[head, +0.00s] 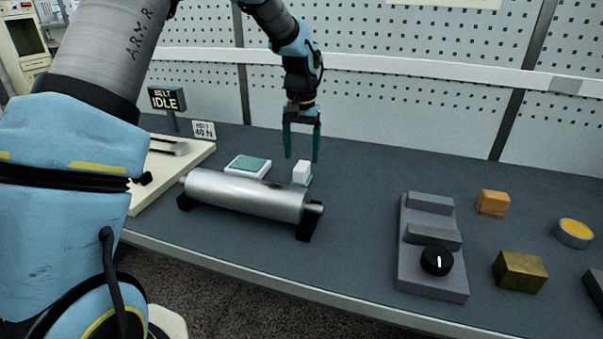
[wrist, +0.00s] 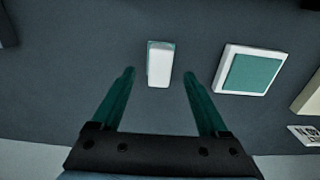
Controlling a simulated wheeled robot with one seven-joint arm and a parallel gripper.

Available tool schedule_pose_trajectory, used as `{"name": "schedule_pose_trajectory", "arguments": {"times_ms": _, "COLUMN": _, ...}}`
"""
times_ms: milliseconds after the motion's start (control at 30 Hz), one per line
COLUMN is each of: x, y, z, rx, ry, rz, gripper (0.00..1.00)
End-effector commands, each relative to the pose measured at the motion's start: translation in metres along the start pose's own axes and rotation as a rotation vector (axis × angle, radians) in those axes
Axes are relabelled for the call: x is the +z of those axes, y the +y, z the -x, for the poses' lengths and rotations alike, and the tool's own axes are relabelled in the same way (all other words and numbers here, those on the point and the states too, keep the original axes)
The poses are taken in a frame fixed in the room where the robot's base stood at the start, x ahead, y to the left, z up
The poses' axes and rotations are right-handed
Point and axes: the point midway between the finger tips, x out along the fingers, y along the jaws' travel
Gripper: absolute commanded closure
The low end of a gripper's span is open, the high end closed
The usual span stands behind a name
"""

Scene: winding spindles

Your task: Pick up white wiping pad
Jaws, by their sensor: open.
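The white wiping pad (head: 301,172) is a small white block on the dark table, behind the right end of the metal roller. A thin teal edge shows beside it. In the wrist view the pad (wrist: 159,65) lies ahead of the fingertips, roughly centred between them. My gripper (head: 302,160) is open and empty, pointing down close above the pad. Its two teal fingers also show in the wrist view (wrist: 160,72), one to each side of the pad's line. I cannot tell the exact height left between fingertips and pad.
A white tray with a teal top (head: 248,166) sits left of the pad. The metal roller (head: 246,195) on black supports lies in front. A grey block with a black knob (head: 432,250), an orange block (head: 493,202) and a brass block (head: 519,271) stand right. Table between is clear.

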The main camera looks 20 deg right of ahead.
Motion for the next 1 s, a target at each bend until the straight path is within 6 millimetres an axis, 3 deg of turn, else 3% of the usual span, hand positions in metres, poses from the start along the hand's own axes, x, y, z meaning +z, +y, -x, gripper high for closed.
{"name": "schedule_pose_trajectory", "arguments": {"times_ms": 400, "x": 0.003, "y": 0.0, "z": -0.049, "rx": 0.0, "ry": -0.003, "rz": 0.0, "gripper": 0.22}}
{"name": "schedule_pose_trajectory", "arguments": {"times_ms": 667, "x": 0.003, "y": 0.0, "z": -0.053, "rx": 0.0, "ry": 0.0, "rz": 0.0, "gripper": 0.22}}
{"name": "schedule_pose_trajectory", "arguments": {"times_ms": 1000, "x": 0.003, "y": 0.0, "z": -0.053, "rx": 0.0, "ry": 0.0, "rz": 0.0, "gripper": 0.58}}
